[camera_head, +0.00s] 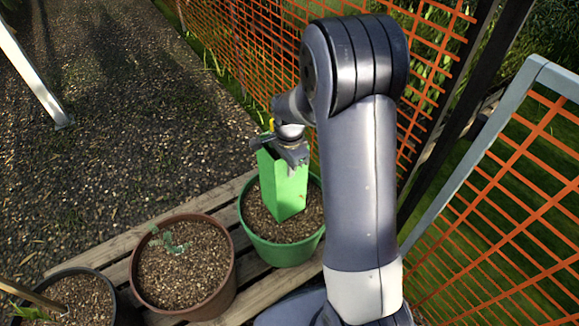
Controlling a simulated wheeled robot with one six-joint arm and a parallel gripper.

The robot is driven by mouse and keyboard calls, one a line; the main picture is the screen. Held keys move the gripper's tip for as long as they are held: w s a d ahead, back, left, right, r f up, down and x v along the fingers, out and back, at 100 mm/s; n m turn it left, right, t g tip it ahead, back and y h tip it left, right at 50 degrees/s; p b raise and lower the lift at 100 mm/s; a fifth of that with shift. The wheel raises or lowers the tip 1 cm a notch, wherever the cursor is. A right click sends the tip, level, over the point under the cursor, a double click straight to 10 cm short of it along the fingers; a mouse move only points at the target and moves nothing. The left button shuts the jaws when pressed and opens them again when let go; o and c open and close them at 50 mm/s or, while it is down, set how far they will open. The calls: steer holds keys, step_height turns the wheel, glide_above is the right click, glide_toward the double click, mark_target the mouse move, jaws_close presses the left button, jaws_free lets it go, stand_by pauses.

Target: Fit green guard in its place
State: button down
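The green guard (283,190) is a tall, square-sided sleeve. It stands nearly upright over the gravelly soil of the green pot (283,252), inside the pot's rim. Its lower end looks to be at the soil, but I cannot tell whether it rests on it or hangs just above. My gripper (280,152) is at the guard's top edge, overlapping it from above. The fingers are small and partly hidden by the gripper's body, so I cannot tell whether they are shut on the guard's wall. Any plant inside the guard is hidden.
A brown pot (228,272) with a small seedling (168,242) stands left of the green pot, and a black pot (108,290) with a stake is at bottom left. They stand on wooden slats (122,243). Orange mesh fencing (268,50) rises close behind. Gravel at left is open.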

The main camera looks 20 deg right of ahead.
steer(key=c, duration=1.6)
jaws_free()
steer(key=shift+o, duration=0.2)
step_height(320, 180, up, 11)
steer(key=shift+f+p, duration=0.1)
steer(key=shift+p, duration=1.1)
step_height(320, 180, down, 9)
steer(key=b, duration=0.1)
